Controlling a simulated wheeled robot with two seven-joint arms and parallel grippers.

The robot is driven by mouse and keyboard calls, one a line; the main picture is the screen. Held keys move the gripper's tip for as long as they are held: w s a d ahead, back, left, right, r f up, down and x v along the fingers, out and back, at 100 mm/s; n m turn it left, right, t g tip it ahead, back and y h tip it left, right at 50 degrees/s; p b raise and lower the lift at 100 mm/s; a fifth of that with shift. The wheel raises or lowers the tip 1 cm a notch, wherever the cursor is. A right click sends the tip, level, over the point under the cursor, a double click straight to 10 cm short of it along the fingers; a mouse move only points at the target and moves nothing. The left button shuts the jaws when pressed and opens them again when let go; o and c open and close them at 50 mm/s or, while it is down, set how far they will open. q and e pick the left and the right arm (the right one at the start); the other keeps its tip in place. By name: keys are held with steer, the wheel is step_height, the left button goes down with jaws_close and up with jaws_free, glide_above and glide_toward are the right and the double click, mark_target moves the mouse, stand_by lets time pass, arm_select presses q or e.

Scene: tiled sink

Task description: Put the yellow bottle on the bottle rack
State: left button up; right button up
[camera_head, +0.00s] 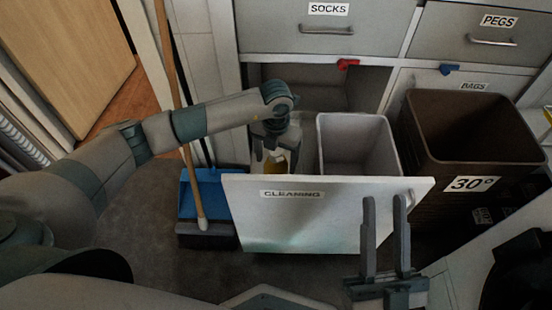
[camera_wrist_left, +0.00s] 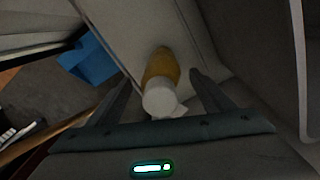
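The yellow bottle (camera_head: 276,165) stands inside the pulled-out drawer with the "CLEANING" label (camera_head: 327,215), behind its white front. My left gripper (camera_head: 272,156) reaches down into the drawer over the bottle. In the left wrist view the bottle (camera_wrist_left: 162,70), with a white top, lies between the two spread fingers of the left gripper (camera_wrist_left: 162,88), with gaps on both sides. My right gripper (camera_head: 384,205) is in front of the drawer's right part, fingers up and apart, with nothing between them. No bottle rack can be made out.
A light grey bin (camera_head: 357,118) stands in the drawer right of the bottle. A brown basket (camera_head: 470,130) marked 30° stands further right. A blue dustpan (camera_head: 209,195) and broom stand left of the drawer. Labelled grey drawers (camera_head: 320,28) rise behind.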

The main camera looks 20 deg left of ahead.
arm_select(q)
steer(key=shift+r, duration=0.5)
step_height(320, 180, up, 10)
steer(key=shift+r+p, duration=0.1)
steer(key=shift+p, duration=1.05)
steer(key=shift+r, duration=0.55)
arm_select(e)
steer(key=w+f+g+h, duration=0.1)
steer(key=w+f+g, duration=0.2)
steer(key=f, duration=0.4)
steer(key=shift+a+f+g, duration=0.15)
steer(key=shift+a+g, duration=0.2)
steer(key=shift+g, duration=0.55)
arm_select(q)
steer(key=shift+r, duration=0.1)
arm_select(e)
steer(key=shift+w, duration=0.1)
